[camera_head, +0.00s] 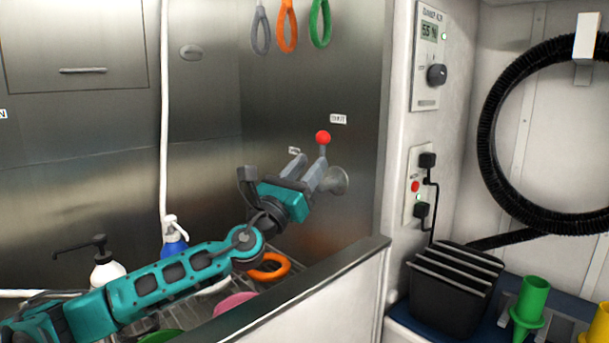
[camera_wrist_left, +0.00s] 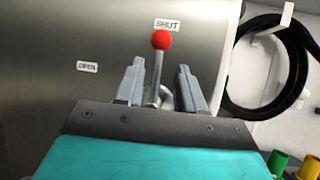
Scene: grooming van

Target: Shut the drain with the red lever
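The red lever (camera_head: 323,138) has a red ball knob on a metal rod and sits on the steel back wall of the tub. It stands about upright just below the SHUT label (camera_head: 338,119). The OPEN label (camera_head: 294,151) is to its left. My left gripper (camera_head: 309,168) reaches the lever from the left. In the left wrist view the lever's rod (camera_wrist_left: 155,85) rises between the two parted grey fingers (camera_wrist_left: 158,85), with a visible gap on each side. The lever's base is partly hidden. My right gripper is not in view.
A divider wall (camera_head: 330,290) runs along the tub's front right. Coloured loops (camera_head: 287,25) hang above. A pump bottle (camera_head: 105,265), a blue spray bottle (camera_head: 173,240) and an orange ring (camera_head: 268,266) are low in the tub. A black hose (camera_head: 490,150) hangs at right.

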